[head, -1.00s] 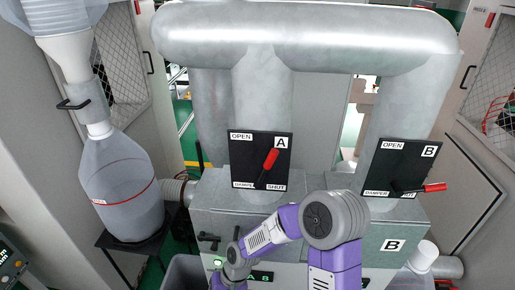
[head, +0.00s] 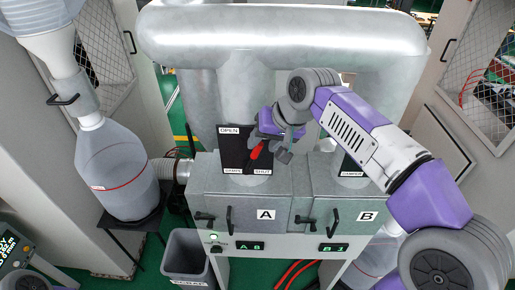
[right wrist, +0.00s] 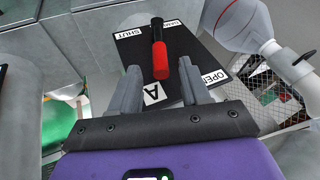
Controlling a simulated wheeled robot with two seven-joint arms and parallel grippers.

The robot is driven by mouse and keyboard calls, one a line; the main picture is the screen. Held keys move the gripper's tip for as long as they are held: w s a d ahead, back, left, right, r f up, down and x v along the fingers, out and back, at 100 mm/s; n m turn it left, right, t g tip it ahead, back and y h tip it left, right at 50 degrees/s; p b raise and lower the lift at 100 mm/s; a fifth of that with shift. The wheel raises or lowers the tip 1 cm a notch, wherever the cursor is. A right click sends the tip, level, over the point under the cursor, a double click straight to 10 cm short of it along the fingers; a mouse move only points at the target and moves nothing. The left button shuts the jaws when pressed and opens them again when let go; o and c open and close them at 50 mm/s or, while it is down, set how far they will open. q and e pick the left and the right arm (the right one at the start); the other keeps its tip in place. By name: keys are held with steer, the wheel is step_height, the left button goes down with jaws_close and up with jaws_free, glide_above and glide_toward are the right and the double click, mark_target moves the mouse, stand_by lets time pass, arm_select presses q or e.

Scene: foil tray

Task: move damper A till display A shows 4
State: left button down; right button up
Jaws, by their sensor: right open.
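Damper A's black plate (head: 232,148) is on the left vertical duct, with OPEN at its top and SHUT at its lower right. Its red-handled lever (head: 256,151) tilts up to the right, partly covered by my right gripper (head: 282,147). In the right wrist view the red lever handle (right wrist: 160,66) lies between the open fingers of my right gripper (right wrist: 158,76), with no clear contact. Display A (head: 250,246) is lit green on the front panel; its digit is too small to read surely, perhaps 8. My left gripper is out of view.
Damper B's plate (head: 349,170) is mostly hidden behind my right arm. Display B (head: 333,247) is at the panel's right. A grey bin (head: 187,262) stands below left. A plastic bottle (head: 112,165) stands at the left, under a hopper.

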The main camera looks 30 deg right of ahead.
mark_target(253, 154)
steer(key=x, duration=0.5)
jaws_close()
stand_by(0.3)
